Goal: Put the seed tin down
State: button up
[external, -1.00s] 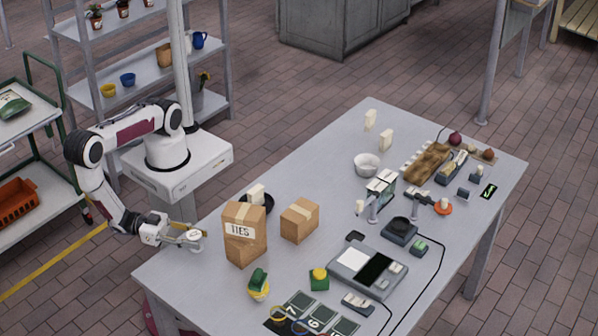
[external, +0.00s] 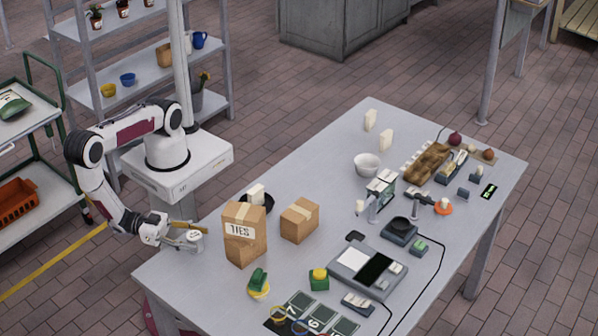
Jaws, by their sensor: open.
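The seed tin (external: 195,242), a small pale round tin with a light lid, stands upright at the left edge area of the grey table (external: 300,160), left of the TIES box. It appears to rest on the tabletop. My gripper (external: 191,234) reaches in from the left, low over the table edge. Its jaws are open, with the tin between or just beside the fingers. One finger shows behind the tin. The other finger is hard to make out. Whether a finger still touches the tin cannot be told.
The TIES box (external: 245,236) stands just right of the tin, with a smaller carton (external: 299,221) beyond it. A dark round dish (external: 266,204) is behind the boxes. The table is bare in front of the tin, up to the yellow-and-green item (external: 258,284).

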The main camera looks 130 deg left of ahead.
aim_at(161, 261)
jog(key=v, duration=1.2)
dwell(0.5)
dwell(0.7)
